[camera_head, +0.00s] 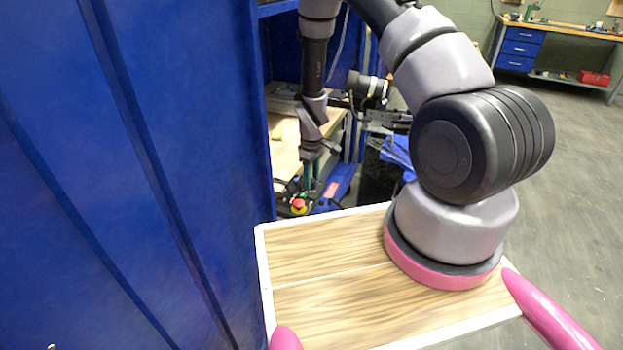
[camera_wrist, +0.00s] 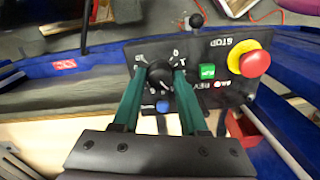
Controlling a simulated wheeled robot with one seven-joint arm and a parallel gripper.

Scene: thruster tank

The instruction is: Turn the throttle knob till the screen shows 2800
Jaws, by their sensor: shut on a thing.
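The black throttle knob (camera_wrist: 159,77) is on a dark control panel (camera_wrist: 216,47) in the wrist view. A dial scale with white marks surrounds it. My gripper (camera_wrist: 160,70) has its two green fingers on either side of the knob and is shut on it. In the head view my gripper (camera_head: 311,178) reaches down to the panel, and the knob is hidden there. I cannot make out a screen with a readable number in either view.
A red stop button (camera_wrist: 254,63) on a yellow base, a green button (camera_wrist: 207,71), a blue button (camera_wrist: 162,106) and a black ball-topped lever (camera_wrist: 196,20) are close to my fingers. A tall blue cabinet wall (camera_head: 150,150) stands left of my arm.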

